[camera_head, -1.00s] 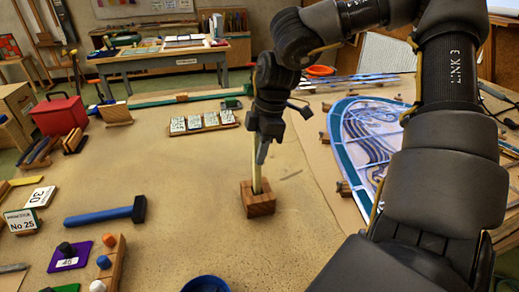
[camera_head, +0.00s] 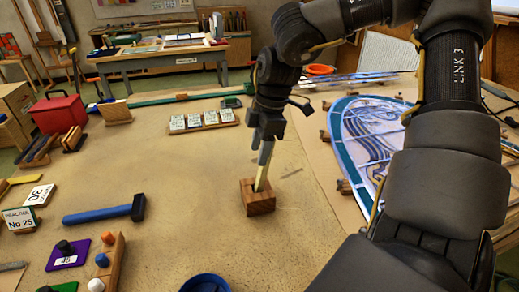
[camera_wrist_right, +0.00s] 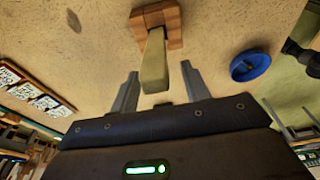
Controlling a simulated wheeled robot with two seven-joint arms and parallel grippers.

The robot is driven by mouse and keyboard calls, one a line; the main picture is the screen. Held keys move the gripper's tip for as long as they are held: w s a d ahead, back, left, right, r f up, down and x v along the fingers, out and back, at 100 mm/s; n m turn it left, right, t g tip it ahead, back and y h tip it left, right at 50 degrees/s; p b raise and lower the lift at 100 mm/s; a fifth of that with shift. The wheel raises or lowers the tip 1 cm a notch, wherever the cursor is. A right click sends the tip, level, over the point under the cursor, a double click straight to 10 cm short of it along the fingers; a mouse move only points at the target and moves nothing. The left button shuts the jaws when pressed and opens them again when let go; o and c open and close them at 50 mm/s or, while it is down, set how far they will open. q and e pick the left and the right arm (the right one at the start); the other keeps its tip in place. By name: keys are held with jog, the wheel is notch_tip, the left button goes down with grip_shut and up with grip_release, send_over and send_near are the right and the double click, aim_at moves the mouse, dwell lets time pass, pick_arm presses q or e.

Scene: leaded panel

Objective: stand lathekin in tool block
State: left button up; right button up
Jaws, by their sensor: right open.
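The lathekin (camera_head: 263,173) is a pale, flat stick. It stands in the wooden tool block (camera_head: 258,203), tilted a little, with its lower end in the block's hole. The lathekin also shows in the right wrist view (camera_wrist_right: 155,62), with its free end between the two fingers and its other end in the block (camera_wrist_right: 172,22). My right gripper (camera_head: 263,150) is above the block at the lathekin's upper end. In the right wrist view the right gripper (camera_wrist_right: 158,88) is open, with gaps on both sides of the lathekin. My left gripper is not in view.
A blue-handled hammer (camera_head: 105,213) lies left of the block. A blue round dish (camera_head: 205,284) is at the front edge. The leaded panel (camera_head: 365,140) lies to the right. A rack of white labels (camera_head: 202,121) stands behind. The table around the block is clear.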

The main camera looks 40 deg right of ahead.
jog(key=v, duration=1)
jog(key=shift+b, duration=0.4)
